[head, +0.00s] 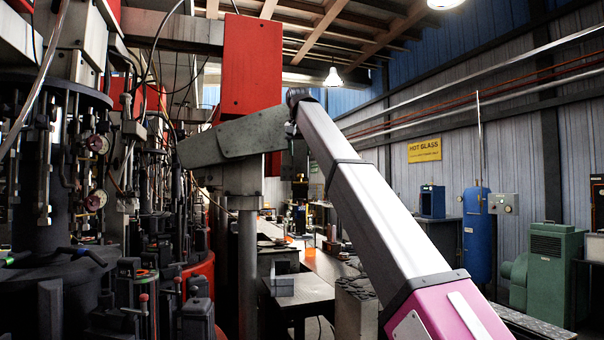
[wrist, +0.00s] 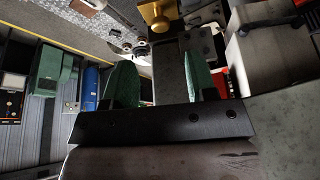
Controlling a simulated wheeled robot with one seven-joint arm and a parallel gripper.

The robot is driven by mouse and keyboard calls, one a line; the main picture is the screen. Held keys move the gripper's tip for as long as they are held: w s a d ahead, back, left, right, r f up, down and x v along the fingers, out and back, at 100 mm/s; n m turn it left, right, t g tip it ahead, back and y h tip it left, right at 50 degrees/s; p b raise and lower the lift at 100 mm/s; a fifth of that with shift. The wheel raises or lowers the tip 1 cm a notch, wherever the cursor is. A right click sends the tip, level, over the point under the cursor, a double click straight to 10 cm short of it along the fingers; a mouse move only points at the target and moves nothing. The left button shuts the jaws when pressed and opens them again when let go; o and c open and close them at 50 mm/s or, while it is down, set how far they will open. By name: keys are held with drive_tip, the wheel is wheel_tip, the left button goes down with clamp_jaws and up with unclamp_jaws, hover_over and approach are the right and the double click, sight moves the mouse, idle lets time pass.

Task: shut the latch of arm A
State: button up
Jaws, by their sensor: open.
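My gripper (wrist: 161,80) shows in the wrist view, with its two green-padded fingers spread apart and nothing held between them. A brass-coloured part (wrist: 156,14) lies beyond the fingertips at the top edge of that view, apart from them. In the head view the mould machine (head: 62,160) stands at the left, with dark columns, gauges and several small levers. My gripper cannot be made out in the head view.
A red box-like panel (head: 252,65) hangs high at the centre. A dark bench (head: 300,290) stands below it. A blue tank (head: 477,235) and a green cabinet (head: 548,270) stand along the right wall. The wrist view is tilted and shows a green cabinet (wrist: 52,75) at left.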

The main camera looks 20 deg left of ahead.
drive_tip(key=x, duration=0.8)
drive_tip(key=shift+f, duration=0.15)
drive_tip(key=c, duration=0.9)
